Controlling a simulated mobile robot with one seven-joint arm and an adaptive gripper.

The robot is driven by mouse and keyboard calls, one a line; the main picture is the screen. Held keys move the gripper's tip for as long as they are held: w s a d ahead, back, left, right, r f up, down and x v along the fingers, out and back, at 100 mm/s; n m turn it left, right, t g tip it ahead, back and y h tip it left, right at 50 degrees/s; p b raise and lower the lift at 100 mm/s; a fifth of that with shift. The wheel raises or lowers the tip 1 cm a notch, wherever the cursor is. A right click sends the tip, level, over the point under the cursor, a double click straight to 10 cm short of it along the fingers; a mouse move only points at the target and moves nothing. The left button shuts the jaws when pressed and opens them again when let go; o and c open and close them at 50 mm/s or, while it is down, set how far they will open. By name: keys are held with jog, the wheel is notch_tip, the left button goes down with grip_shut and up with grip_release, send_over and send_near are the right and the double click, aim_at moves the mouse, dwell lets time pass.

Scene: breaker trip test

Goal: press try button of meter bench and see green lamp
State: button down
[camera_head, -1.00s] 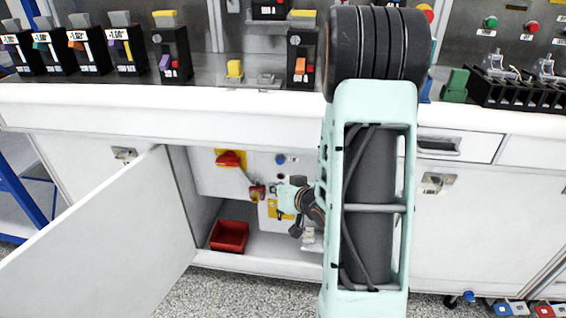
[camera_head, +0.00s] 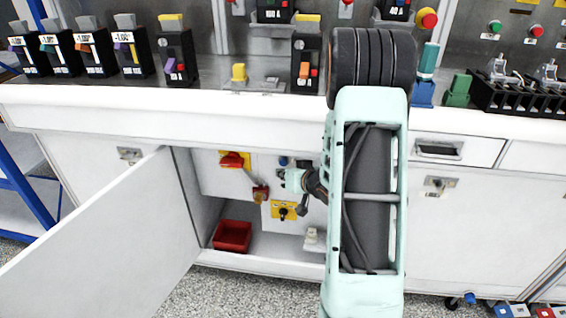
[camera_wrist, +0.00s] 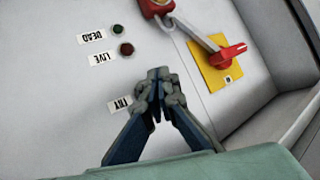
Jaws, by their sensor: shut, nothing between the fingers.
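The meter bench panel (camera_wrist: 60,90) is inside the open cabinet below the counter. In the wrist view its labels appear upside down: DEAD beside a dark green lamp (camera_wrist: 117,29), LIVE beside a dark red lamp (camera_wrist: 126,49), and a TRY label (camera_wrist: 110,104). Neither lamp looks clearly lit. My gripper (camera_wrist: 158,78) is shut and empty, its tips in front of the panel just beside the TRY label. The try button is not visible there, perhaps hidden by the fingers. I cannot tell whether the tips touch. My gripper (camera_head: 284,178) also shows in the head view, just below a blue round part (camera_head: 283,161).
A red handle on a yellow plate (camera_wrist: 220,65) and a red lock-like part (camera_wrist: 155,8) are close by. The open cabinet door (camera_head: 110,235) stands at left. A red bin (camera_head: 232,236) sits on the cabinet floor. A yellow plate with a black knob (camera_head: 283,211) is below my gripper.

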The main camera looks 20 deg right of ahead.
aim_at(280, 165)
jog(key=shift+w+d, duration=0.35)
jog(key=shift+w, duration=0.15)
dwell(1.2)
jog(key=shift+w+d, duration=0.2)
jog(key=shift+w, duration=0.15)
jog(key=shift+w+d+r+p, duration=0.1)
jog(key=shift+w+d+p, duration=0.25)
jog(key=shift+w+p, duration=0.15)
dwell(1.0)
jog(key=shift+s+a, duration=0.5)
jog(key=shift+s, duration=0.25)
jog(key=shift+s+a+b, duration=0.3)
jog(key=shift+s+a, duration=0.45)
jog(key=shift+s, duration=0.3)
jog(key=shift+s+a+b, duration=0.25)
jog(key=shift+s+a, duration=0.45)
jog(key=shift+s, duration=0.35)
